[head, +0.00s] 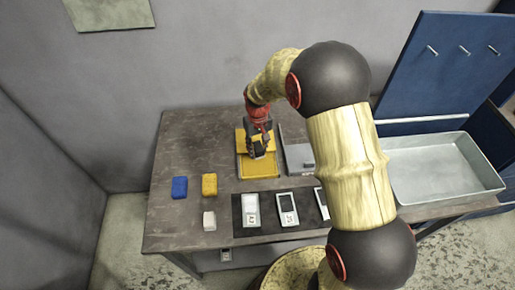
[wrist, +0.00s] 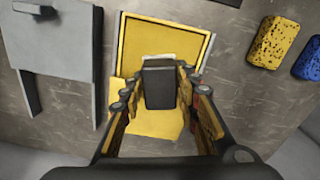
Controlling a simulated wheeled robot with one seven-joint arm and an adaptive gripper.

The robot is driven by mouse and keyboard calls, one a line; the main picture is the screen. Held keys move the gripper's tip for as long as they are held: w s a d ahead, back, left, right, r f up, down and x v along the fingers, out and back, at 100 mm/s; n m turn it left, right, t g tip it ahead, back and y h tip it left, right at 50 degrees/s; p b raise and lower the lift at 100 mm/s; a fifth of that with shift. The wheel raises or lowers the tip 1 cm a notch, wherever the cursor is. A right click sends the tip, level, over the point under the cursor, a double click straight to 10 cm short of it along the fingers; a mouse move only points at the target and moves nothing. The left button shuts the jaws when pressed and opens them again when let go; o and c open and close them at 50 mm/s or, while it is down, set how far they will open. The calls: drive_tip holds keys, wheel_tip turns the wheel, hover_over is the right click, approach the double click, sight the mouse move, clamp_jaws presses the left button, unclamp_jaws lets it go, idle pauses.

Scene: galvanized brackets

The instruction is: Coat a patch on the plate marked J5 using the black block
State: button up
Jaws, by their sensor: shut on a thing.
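My gripper (head: 258,147) is shut on the black block (wrist: 159,88), which sits between the two fingers in the wrist view. The block is over the yellow tray (head: 259,170), which also shows in the wrist view (wrist: 203,47). A pale strip shows at the block's far edge. I cannot tell whether the block touches the tray. Light plates with dark patches lie in a row on a dark mat (head: 267,220): a left one (head: 251,210), a middle one (head: 287,207) and a right one (head: 321,203), partly behind my arm. Their markings are too small to read, so I cannot tell which is J5.
A blue block (head: 180,187), a yellow sponge-like block (head: 209,184) and a white block (head: 209,220) lie on the table's left. A grey box (head: 298,158) stands right of the tray. A large metal basin (head: 440,168) and blue pegboard (head: 450,65) are farther right.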

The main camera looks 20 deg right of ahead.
sight(258, 163)
drive_tip(key=shift+s+f, duration=0.25)
drive_tip(key=shift+f, duration=0.05)
drive_tip(key=shift+w+f+b, duration=0.1)
drive_tip(key=shift+f+b, duration=0.65)
drive_tip(key=shift+f, duration=0.05)
drive_tip(key=shift+f+b, duration=1.25)
drive_tip(key=shift+f, duration=0.6)
drive_tip(key=shift+f, duration=0.55)
drive_tip(key=shift+r, duration=0.1)
drive_tip(key=shift+r+p, duration=2.2)
drive_tip(key=shift+r, duration=1.3)
drive_tip(key=shift+f, duration=0.1)
